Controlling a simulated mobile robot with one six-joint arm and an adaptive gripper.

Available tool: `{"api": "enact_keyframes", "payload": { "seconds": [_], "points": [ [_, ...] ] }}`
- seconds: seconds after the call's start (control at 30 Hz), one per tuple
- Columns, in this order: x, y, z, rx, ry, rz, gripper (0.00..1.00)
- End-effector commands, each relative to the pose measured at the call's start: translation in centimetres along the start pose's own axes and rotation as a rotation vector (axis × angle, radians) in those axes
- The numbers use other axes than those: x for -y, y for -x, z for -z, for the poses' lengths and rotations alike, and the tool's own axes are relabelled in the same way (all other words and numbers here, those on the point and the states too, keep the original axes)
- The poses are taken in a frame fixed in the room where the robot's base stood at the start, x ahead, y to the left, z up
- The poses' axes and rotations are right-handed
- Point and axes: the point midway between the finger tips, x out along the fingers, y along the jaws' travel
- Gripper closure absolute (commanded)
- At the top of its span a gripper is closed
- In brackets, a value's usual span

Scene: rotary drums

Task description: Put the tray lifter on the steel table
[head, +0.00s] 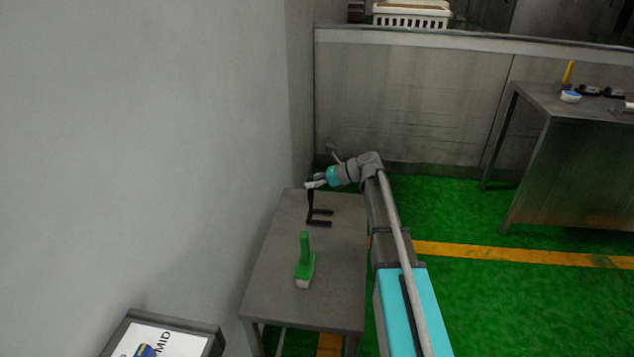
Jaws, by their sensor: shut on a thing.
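The tray lifter (320,222) is black, with an upright handle and two flat prongs pointing right. It is at the far end of a grey steel table (340,262) beside the wall. My gripper (312,184) is shut on the top of its handle. The prongs are at or just above the tabletop; I cannot tell whether they touch it. A second steel table (580,165) stands at the right.
A green brush (304,268) with an upright handle is on the near table. The right table holds a blue-and-white item (570,97), a yellow-handled tool (567,72) and dark items. A white basket (411,18) is at the back. Green floor lies between the tables.

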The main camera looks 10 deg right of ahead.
Motion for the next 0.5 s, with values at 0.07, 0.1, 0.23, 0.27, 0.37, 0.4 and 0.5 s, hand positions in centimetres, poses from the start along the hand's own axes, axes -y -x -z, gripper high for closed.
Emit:
{"api": "enact_keyframes", "payload": {
  "seconds": [0.07, 0.1, 0.23, 0.27, 0.37, 0.4, 0.5],
  "points": [
    [0.0, -0.11, 0.29, 0.001, 0.0, 0.0, 1.0],
    [0.0, -0.06, 0.18, 0.0, 0.0, 0.0, 0.56],
    [0.01, -0.05, 0.16, 0.0, 0.0, 0.0, 0.32],
    [0.01, -0.05, 0.16, 0.0, 0.0, 0.0, 0.29],
    [0.01, -0.04, 0.17, 0.0, 0.0, 0.0, 0.29],
    [0.01, -0.04, 0.17, 0.0, 0.0, 0.0, 0.29],
    [0.01, -0.03, 0.17, 0.0, 0.0, 0.0, 0.29]
  ]
}}
